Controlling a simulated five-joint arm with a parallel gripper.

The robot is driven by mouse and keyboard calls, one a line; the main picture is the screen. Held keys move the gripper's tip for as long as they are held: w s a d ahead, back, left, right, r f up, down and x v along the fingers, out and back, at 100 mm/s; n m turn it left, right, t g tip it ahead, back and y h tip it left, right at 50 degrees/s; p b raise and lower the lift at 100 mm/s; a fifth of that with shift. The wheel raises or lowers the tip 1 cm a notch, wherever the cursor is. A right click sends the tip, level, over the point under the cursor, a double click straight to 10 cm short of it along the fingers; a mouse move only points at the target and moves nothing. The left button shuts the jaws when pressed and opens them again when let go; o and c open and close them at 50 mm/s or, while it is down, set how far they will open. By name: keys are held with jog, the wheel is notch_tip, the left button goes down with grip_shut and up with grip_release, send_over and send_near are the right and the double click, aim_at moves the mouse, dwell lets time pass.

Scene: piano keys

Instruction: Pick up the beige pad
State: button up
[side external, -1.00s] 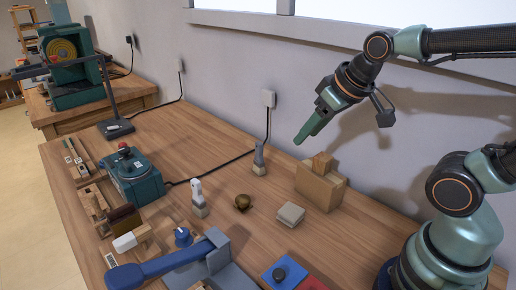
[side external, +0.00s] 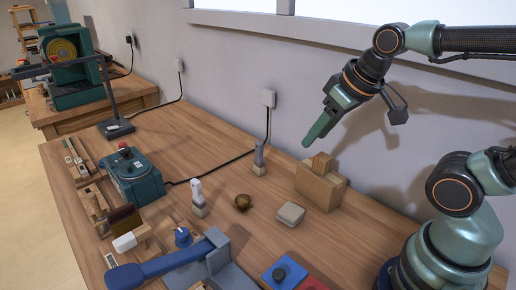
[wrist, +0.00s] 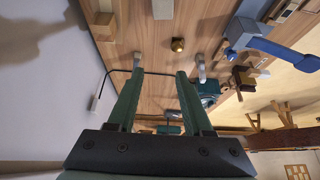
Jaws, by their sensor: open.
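The beige pad (side external: 290,214) lies flat on the wooden bench, in front of a cardboard-coloured box, in the side external view. In the wrist view it shows at the top edge (wrist: 163,9), partly cut off. My gripper (side external: 309,142) is up in the air above and behind the pad, near the box's top, well clear of the pad. In the wrist view its two green fingers (wrist: 160,76) are spread apart with nothing between them.
The tan box (side external: 320,187) with a small block on top stands close behind the pad. A brass knob (side external: 242,202) and two small upright pieces (side external: 198,200) (side external: 259,160) stand to the left. A blue-handled tool (side external: 165,265) lies in front.

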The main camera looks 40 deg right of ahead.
jog(key=o, duration=0.8)
jog(key=m+g, duration=0.6)
jog(key=m, duration=1.1)
send_over(291, 210)
jog(key=f, duration=1.8)
jog(key=shift+s+a+f, duration=0.3)
jog(key=shift+s+a, duration=0.1)
jog(key=shift+w+d+f, duration=0.1)
jog(key=shift+d+f, duration=0.05)
jog(key=shift+f, duration=0.75)
jog(key=shift+w+d+f, duration=0.1)
jog(key=shift+w+f, duration=0.05)
jog(key=shift+f, duration=0.8)
jog(key=shift+w+d+f, duration=0.1)
jog(key=shift+d+f, duration=0.05)
jog(key=shift+f, duration=0.75)
